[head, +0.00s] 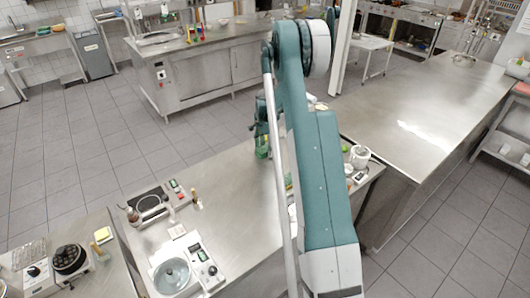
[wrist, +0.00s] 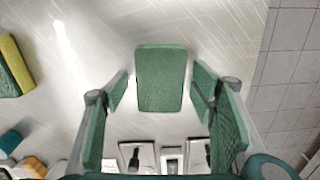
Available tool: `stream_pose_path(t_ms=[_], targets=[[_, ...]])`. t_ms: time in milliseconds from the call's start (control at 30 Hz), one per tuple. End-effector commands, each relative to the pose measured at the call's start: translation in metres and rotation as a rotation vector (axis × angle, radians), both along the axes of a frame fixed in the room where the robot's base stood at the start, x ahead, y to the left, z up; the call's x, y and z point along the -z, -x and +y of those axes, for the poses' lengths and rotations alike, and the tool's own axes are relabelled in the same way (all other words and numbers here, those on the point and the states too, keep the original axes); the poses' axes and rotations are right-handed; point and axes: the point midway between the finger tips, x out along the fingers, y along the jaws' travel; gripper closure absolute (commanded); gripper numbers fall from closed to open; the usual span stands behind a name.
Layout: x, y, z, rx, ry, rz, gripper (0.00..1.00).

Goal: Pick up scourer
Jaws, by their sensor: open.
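A flat green pad with rounded corners, which looks like the scourer (wrist: 160,72), lies on the steel counter in the middle of the wrist view. My gripper (wrist: 161,90) is open, with one green-padded finger on the left of the pad and one on the right. Gaps show between the pad and both fingers, and the gripper holds nothing. How high the fingertips are above the counter is hard to tell. In the head view my arm blocks most of that area, and I cannot make out the scourer there.
A yellow and green sponge (wrist: 10,68) lies left of the scourer. White and dark items (wrist: 137,156) stand at the bottom of the wrist view. The counter edge and tiled floor (wrist: 288,75) are on the right. Bare counter (head: 235,215) lies left of my arm.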

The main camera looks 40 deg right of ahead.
Motion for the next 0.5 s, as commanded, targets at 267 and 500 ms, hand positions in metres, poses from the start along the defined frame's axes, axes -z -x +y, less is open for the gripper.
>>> stream_pose_path(t_ms=[267, 500], targets=[[-0.0001, 0.0, 0.0, 0.0, 0.0, 0.0, 0.59], [0.0, 0.0, 0.0, 0.0, 0.0, 0.0, 0.65]])
